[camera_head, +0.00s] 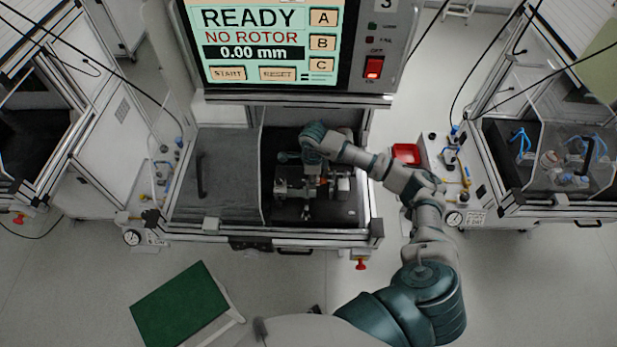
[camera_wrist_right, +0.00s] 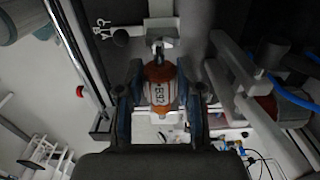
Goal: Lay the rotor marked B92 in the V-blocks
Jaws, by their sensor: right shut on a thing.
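The rotor marked B92 (camera_wrist_right: 160,73), with orange ends and a pale label, sits between the fingers of my right gripper (camera_wrist_right: 160,100) in the right wrist view. My right gripper is shut on it. In the head view my right gripper (camera_head: 314,172) is over the dark bed inside the test bench (camera_head: 290,225), at the grey fixture (camera_head: 281,187). The arm and gripper hide much of the fixture. The V-blocks cannot be made out clearly, and I cannot tell whether the rotor touches them. My left gripper is not in view.
The bench screen (camera_head: 255,45) reads READY, NO ROTOR, 0.00 mm. A clear cover (camera_head: 215,170) stands at the bench's left half. A red bin (camera_head: 406,153) is right of the bench. A green board (camera_head: 180,305) is at lower left. Other benches stand either side.

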